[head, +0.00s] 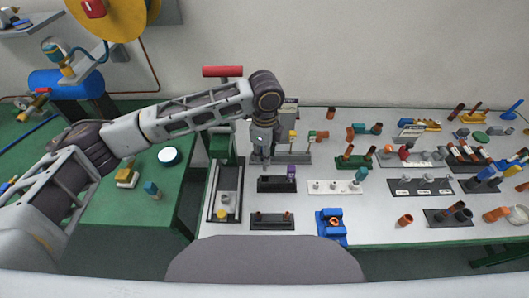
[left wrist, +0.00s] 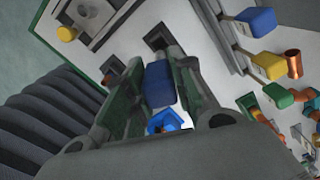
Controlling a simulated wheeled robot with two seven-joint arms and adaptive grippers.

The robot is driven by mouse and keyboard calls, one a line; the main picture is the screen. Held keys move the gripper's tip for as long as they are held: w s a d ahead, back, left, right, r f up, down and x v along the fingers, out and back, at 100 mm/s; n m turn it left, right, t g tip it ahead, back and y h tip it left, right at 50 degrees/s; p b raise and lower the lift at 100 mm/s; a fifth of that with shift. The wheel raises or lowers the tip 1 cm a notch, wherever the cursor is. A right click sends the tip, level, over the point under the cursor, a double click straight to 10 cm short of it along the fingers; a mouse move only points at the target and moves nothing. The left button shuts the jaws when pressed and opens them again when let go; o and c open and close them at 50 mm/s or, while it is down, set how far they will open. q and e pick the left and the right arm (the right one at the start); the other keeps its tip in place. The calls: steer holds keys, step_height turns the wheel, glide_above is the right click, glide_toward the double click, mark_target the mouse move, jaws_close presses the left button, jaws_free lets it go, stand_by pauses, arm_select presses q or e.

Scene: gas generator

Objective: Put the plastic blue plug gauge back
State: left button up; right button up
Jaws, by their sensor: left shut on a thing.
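My left gripper (head: 264,150) hangs over the left part of the white table, close to the dark gauge rack with upright pegs (head: 294,158). In the left wrist view its two fingers (left wrist: 162,95) are closed on the blue plug gauge (left wrist: 159,85), whose blue block sits between them. The gauge's lower end is hidden, and I cannot make the gauge out in the head view. In the left wrist view, yellow (left wrist: 270,65) and blue (left wrist: 257,20) handled gauges stand to the right of the fingers. My right gripper is not in view.
A dark holder with a purple piece (head: 291,172) stands just in front of the gripper. A white holder (head: 336,187), a blue vise (head: 331,225) and a grey tray (head: 226,190) are nearby. Copper fittings and more racks crowd the table's right side.

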arm_select(q)
steer(key=shift+r+p, duration=0.1)
steer(key=shift+p, duration=0.55)
steer(key=shift+f, duration=2.35)
steer(key=shift+p, duration=0.45)
